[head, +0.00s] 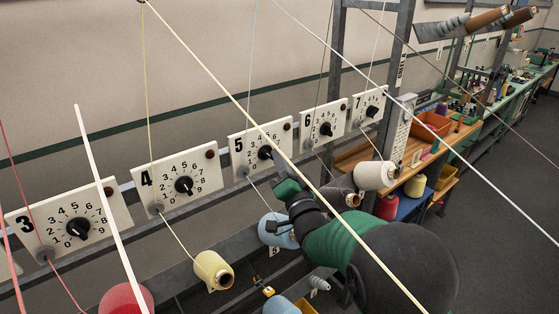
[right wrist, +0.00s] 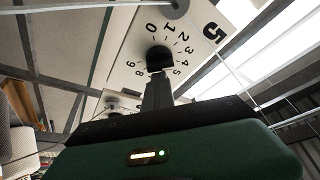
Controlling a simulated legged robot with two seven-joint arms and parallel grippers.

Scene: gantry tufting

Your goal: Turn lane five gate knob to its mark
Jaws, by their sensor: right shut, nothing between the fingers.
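The lane five plate (head: 238,144) is white with a black 5, a ring of numbers and a round black gate knob (head: 264,153). The right wrist view shows the same knob (right wrist: 159,57) close up, just beyond my fingertips. My right gripper (head: 274,162) is in front of the lower right of this plate. Its dark fingers (right wrist: 157,80) are together and empty, pointing at the knob; I cannot tell whether they touch it. The fingers hide part of the knob and dial. I cannot make out a target mark or the exact pointer direction. My left gripper is out of view.
Similar plates for lane four (head: 202,165) and lane six (head: 312,140) flank it on a rail. Taut yarns cross the space in front. A steel post (head: 391,75) rises at the right.

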